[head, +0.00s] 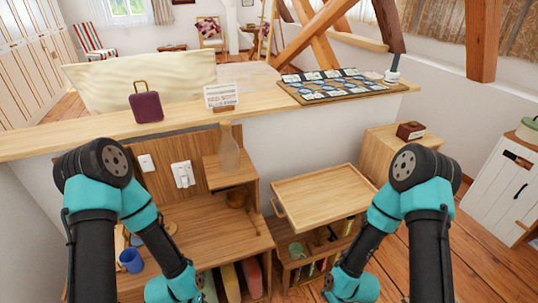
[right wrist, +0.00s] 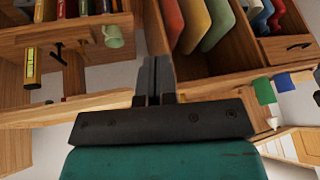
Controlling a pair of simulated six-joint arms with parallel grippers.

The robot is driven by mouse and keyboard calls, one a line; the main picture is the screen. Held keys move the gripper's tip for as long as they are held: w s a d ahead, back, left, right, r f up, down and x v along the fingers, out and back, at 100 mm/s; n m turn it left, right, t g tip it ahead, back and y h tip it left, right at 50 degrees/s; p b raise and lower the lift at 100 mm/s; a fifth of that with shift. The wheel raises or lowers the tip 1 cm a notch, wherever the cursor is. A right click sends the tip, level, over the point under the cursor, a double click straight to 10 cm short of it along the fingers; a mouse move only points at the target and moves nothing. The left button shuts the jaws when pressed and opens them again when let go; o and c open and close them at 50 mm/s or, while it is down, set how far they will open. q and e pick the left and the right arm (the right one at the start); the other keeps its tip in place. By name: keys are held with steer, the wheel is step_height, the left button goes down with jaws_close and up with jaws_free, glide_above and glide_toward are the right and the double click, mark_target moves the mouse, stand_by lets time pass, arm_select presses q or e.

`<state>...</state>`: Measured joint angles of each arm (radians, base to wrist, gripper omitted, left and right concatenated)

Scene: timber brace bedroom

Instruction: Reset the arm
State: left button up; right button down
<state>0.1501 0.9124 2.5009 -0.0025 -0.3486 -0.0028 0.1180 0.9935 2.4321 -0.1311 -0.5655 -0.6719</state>
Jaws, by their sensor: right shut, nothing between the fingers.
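My right gripper (right wrist: 157,68) shows in the right wrist view, its two dark fingers together and empty. It is in front of wooden shelving, and I cannot tell how far off. In the head view both my arms are folded, with raised elbows and forearms running down to the bottom edge. Neither gripper shows in the head view. The left gripper is out of sight.
A tray-topped cart (head: 320,195) stands between my arms. A purple bag (head: 146,104) and a game board (head: 335,85) rest on the ledge (head: 60,138).

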steer(key=s+d+r+m+g, duration=0.2)
steer(key=s+m, duration=0.4)
steer(key=m, duration=0.3)
steer(key=shift+s+d+h, duration=0.15)
steer(key=shift+d+h, duration=0.15)
stand_by(0.7)
